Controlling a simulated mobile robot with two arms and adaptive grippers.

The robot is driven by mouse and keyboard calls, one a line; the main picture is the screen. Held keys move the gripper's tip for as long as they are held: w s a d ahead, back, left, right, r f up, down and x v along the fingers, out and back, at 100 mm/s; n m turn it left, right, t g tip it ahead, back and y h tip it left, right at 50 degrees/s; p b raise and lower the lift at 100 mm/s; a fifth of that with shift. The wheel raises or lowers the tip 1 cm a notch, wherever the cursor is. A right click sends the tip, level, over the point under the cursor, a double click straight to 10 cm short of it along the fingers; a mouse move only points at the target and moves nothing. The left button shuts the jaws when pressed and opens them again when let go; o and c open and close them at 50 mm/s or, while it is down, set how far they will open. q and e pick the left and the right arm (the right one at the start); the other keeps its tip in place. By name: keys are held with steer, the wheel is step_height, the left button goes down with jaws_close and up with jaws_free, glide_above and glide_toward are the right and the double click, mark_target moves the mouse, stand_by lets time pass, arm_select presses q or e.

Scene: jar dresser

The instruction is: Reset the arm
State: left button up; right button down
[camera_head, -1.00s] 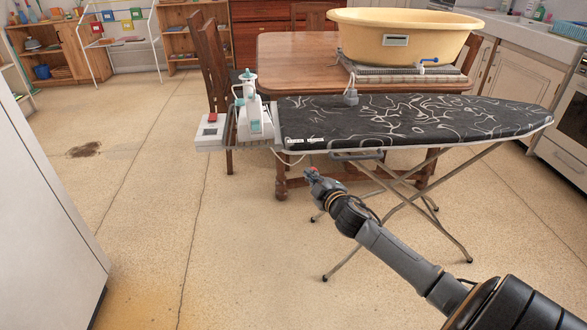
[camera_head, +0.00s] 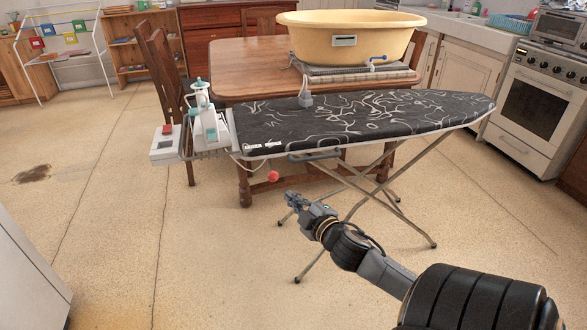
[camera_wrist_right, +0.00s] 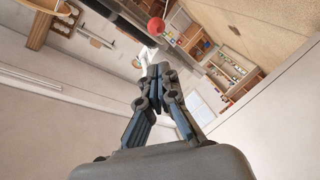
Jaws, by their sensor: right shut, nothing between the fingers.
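My right gripper (camera_head: 291,198) is in front of the ironing board's left half, lower in the head view than the board. It is shut and empty. In the right wrist view its fingers (camera_wrist_right: 158,70) meet at the tips with nothing between them. A small red ball (camera_head: 273,176) shows just up and left of the fingertips, apart from them. It also shows in the right wrist view (camera_wrist_right: 155,26) beyond the tips. I cannot tell whether it is in the air or resting on something. My left gripper is out of view.
The ironing board (camera_head: 350,116) on crossed legs holds an iron (camera_head: 207,125) at its left end. Behind it stand a wooden table (camera_head: 245,55), a yellow tub (camera_head: 350,36) and a chair (camera_head: 163,65). Open floor lies to the left and front.

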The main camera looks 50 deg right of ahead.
stand_by(0.4)
